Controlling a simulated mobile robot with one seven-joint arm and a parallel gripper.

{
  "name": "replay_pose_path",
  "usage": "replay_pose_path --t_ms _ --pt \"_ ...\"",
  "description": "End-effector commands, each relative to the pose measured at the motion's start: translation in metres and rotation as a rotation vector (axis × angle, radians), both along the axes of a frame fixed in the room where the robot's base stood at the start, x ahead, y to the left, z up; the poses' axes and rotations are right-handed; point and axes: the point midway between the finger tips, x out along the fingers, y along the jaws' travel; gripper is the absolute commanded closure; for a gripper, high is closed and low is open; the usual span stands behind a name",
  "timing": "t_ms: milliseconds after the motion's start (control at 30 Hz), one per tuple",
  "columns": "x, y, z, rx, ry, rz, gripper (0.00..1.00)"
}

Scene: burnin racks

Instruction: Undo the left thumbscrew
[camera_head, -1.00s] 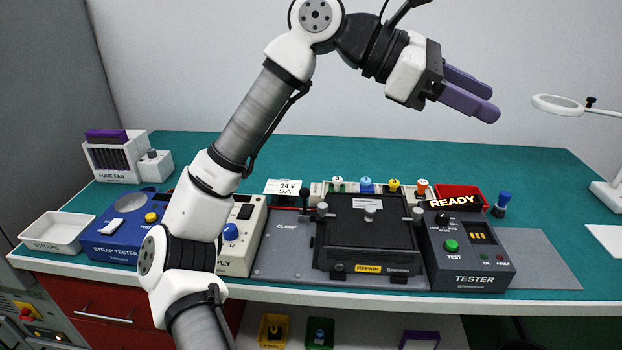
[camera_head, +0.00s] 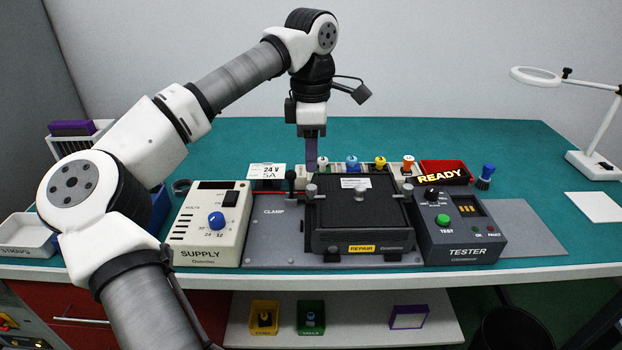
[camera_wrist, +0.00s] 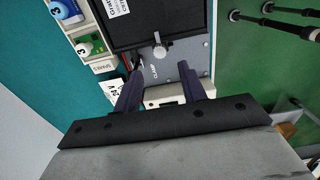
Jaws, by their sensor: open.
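A black unit (camera_head: 358,219) with a yellow REPAIR label sits on the grey clamp plate (camera_head: 275,240). The left thumbscrew (camera_head: 311,190) is a silver knob at the unit's left edge; it also shows in the wrist view (camera_wrist: 161,50), beyond my fingertips.
A black-knobbed clamp lever (camera_head: 290,178) stands just left of the thumbscrew. The supply box (camera_head: 208,225) is at left, the tester (camera_head: 458,228) at right showing READY. Coloured spares line the back in a tray (camera_wrist: 103,67).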

Motion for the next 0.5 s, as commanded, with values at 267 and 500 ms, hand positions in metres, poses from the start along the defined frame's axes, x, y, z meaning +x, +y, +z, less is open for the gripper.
replay_pose_path --t_ms 267,500 --pt "-0.001 0.000 -0.052 -0.002 0.002 -0.001 0.59" --pt "0.000 0.000 -0.071 -0.001 0.000 -0.002 0.59"
